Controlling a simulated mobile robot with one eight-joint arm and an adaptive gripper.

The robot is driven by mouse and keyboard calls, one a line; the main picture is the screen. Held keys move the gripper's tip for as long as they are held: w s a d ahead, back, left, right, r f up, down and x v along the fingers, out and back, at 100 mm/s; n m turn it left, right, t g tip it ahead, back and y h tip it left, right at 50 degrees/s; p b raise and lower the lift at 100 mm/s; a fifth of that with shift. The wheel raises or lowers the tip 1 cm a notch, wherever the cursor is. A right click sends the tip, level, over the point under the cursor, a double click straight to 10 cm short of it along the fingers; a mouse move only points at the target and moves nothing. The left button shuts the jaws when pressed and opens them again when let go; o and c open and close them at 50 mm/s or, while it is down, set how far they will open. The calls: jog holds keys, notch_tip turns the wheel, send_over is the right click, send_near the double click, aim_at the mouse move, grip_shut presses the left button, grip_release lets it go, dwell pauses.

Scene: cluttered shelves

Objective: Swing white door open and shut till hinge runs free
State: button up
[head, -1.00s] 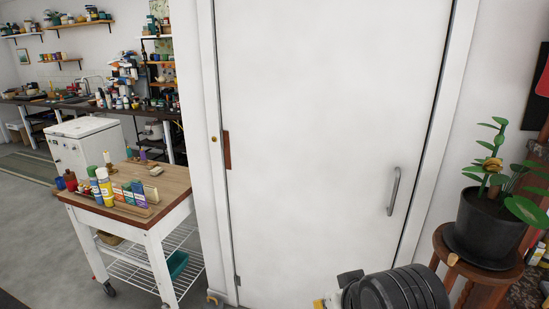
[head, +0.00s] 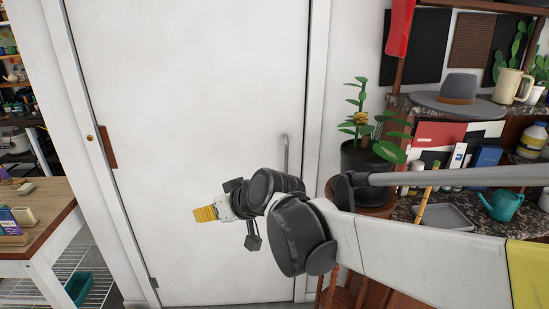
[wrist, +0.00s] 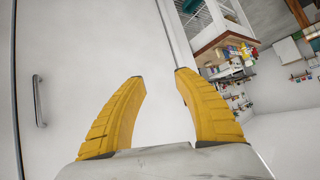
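The white door (head: 190,80) fills the middle of the head view and looks shut in its frame. Its grey bar handle (head: 285,155) is on the right side, partly hidden behind my arm. Hinges show along the left edge. My gripper (head: 204,214) is in front of the door, left of the handle, with its yellow fingers pointing left. In the wrist view the two yellow fingers (wrist: 160,88) are spread apart with nothing between them. The handle (wrist: 38,101) shows there at the left, apart from the fingers.
A wooden-topped cart (head: 40,212) stands left of the door. A potted plant (head: 368,158) on a stool stands right of the handle, close behind my arm. A cluttered shelf with a grey hat (head: 459,92) and a teal watering can (head: 502,204) is farther right.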

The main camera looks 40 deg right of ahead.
jog(key=w+d+t, duration=0.2)
jog(key=w+d, duration=0.6)
jog(key=w, duration=0.1)
jog(key=m+t+h+b, duration=0.1)
jog(key=m+t+h, duration=0.35)
jog(key=h, duration=0.35)
send_near(287, 157)
jog(key=b+x, duration=0.3)
jog(key=x, duration=0.8)
grip_shut()
